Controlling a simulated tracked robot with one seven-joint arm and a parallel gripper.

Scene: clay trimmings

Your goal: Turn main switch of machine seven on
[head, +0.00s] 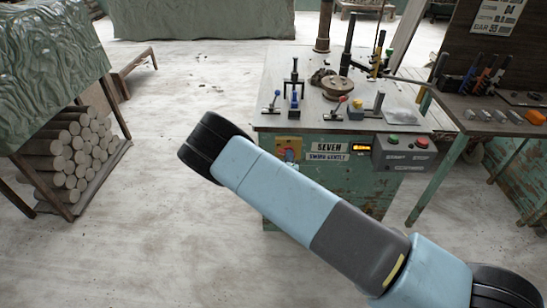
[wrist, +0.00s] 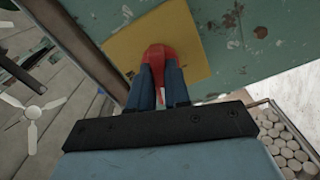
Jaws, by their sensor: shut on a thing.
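The main switch is a red handle (wrist: 155,52) on a yellow plate (wrist: 117,47), on the green front of machine seven (wrist: 232,75). In the head view the yellow plate (head: 288,142) is left of the SEVEN sign (head: 328,147). My gripper (wrist: 159,82) is shut on the red handle, with one dark blue finger on each side of it. The handle's end shows between the fingers. In the head view my arm crosses in front of the cabinet, and the handle and fingers are mostly hidden. I cannot read any on or off marks.
A grey box with green and red buttons (head: 403,152) is on the cabinet front, right of the sign. Levers and a round part (head: 332,87) stand on the machine top. Stacked logs (head: 75,152) are at the left. A tool bench (head: 490,115) is at the right.

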